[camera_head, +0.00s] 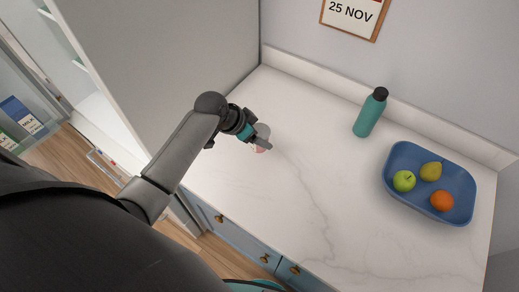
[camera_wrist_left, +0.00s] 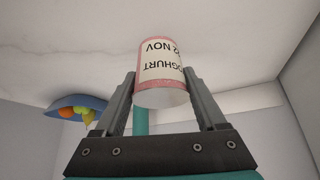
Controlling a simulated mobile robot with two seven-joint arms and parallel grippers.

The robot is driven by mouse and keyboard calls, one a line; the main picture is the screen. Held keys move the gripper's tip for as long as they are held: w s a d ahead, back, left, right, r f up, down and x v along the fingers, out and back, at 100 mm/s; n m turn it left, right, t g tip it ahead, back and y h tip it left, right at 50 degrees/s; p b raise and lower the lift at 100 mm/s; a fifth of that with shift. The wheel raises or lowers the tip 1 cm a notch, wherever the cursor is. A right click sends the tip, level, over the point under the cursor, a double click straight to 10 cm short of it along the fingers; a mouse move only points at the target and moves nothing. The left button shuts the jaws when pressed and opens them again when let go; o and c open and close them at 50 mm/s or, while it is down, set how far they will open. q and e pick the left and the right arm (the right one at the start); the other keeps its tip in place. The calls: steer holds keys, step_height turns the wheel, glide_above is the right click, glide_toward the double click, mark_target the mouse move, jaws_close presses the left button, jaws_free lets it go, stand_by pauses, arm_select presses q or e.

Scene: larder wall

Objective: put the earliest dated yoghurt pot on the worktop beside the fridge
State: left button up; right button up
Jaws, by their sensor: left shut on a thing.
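My left gripper (camera_head: 262,142) is shut on a yoghurt pot (camera_head: 261,149) over the left back part of the white marbled worktop (camera_head: 300,190). In the head view the pot is mostly hidden by the fingers. In the left wrist view the pink and cream pot (camera_wrist_left: 163,75) sits between both fingers, its label upside down. The label reads YOGHURT and a date ending in "2 NOV"; its first digit is unclear. I cannot tell whether the pot touches the worktop. My right gripper is not in view.
A teal bottle (camera_head: 369,114) and a blue tray (camera_head: 400,160) of fruit stand to the right on the worktop. A calendar (camera_head: 352,14) on the wall reads 25 NOV. Milk cartons (camera_head: 20,115) show at far left beyond a tall grey panel (camera_head: 175,70). The worktop's middle is clear.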

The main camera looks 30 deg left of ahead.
arm_select(q)
step_height(320, 180, down, 3)
steer(key=shift+w+f, duration=0.1)
steer(key=shift+f+b, duration=0.5)
steer(key=shift+f, duration=1.35)
steer(key=o, duration=1.4)
steer(key=shift+f, duration=0.15)
steer(key=shift+o, duration=0.2)
steer(key=shift+r, duration=0.25)
steer(key=p+v, duration=0.2)
steer(key=v, duration=1)
steer(key=shift+d+f, duration=0.1)
